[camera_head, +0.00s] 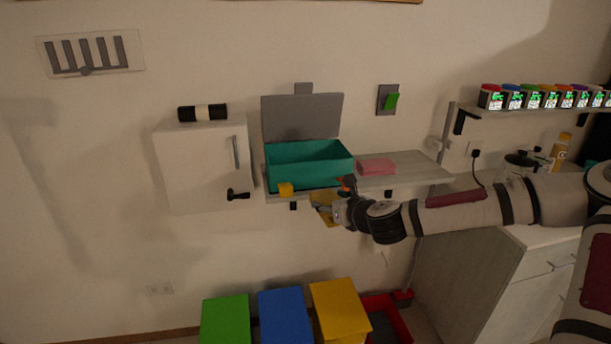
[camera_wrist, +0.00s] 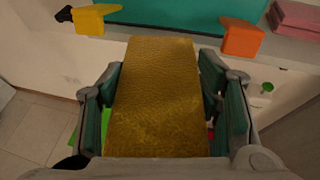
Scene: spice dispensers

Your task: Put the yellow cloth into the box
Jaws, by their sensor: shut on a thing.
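A yellow cloth (camera_wrist: 157,95) is between the fingers of my gripper (camera_wrist: 165,105) in the wrist view, and the gripper is shut on it. In the head view the cloth (camera_head: 324,208) shows just left of my gripper (camera_head: 332,208), below the shelf's front edge. The box (camera_head: 305,174) is teal with an open top and stands on the wall shelf. It is above and behind the gripper, and its front also shows at the top of the wrist view (camera_wrist: 180,14). The cloth is outside the box.
The wall shelf (camera_head: 408,166) holds a pink block (camera_head: 376,166) right of the box. A white cabinet (camera_head: 190,168) hangs to the left. Green, blue and yellow bins (camera_head: 284,318) stand below.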

